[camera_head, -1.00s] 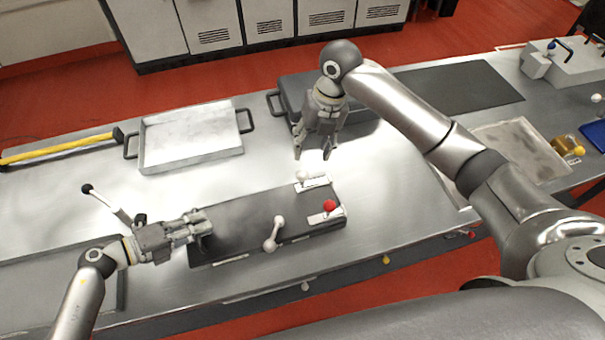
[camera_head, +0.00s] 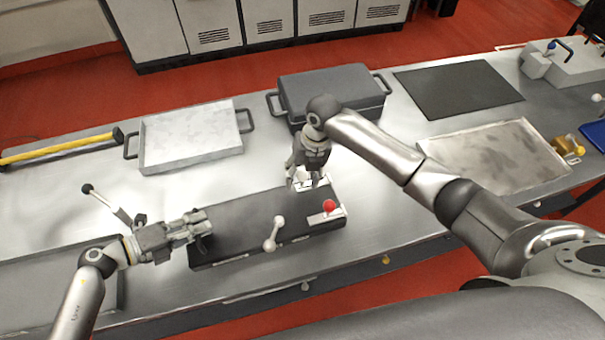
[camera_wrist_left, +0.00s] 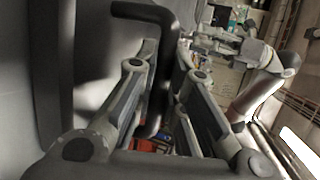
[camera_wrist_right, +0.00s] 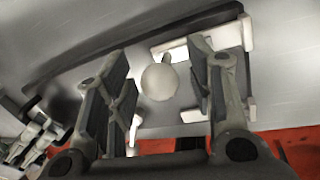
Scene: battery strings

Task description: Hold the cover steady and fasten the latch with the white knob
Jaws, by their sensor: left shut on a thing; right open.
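The dark grey cover (camera_head: 243,218) lies flat on the metal bench. My left gripper (camera_head: 205,229) is shut on the dark handle (camera_wrist_left: 166,75) at the cover's left end. The latch with the white knob is at the cover's far right corner. Its round white knob (camera_wrist_right: 160,82) shows between the fingers in the right wrist view, in front of white latch parts (camera_wrist_right: 195,40). My right gripper (camera_head: 307,184) is open, pointing down at that latch, its fingers on either side of the knob. In the head view the gripper mostly hides the knob.
A red knob latch (camera_head: 329,206) sits close beside, at the cover's right end. A pale double-knobbed lever (camera_head: 273,234) stands at the front edge. A black-tipped lever (camera_head: 100,197) rises left. Behind are a metal tray (camera_head: 190,160) and a dark lidded case (camera_head: 335,88).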

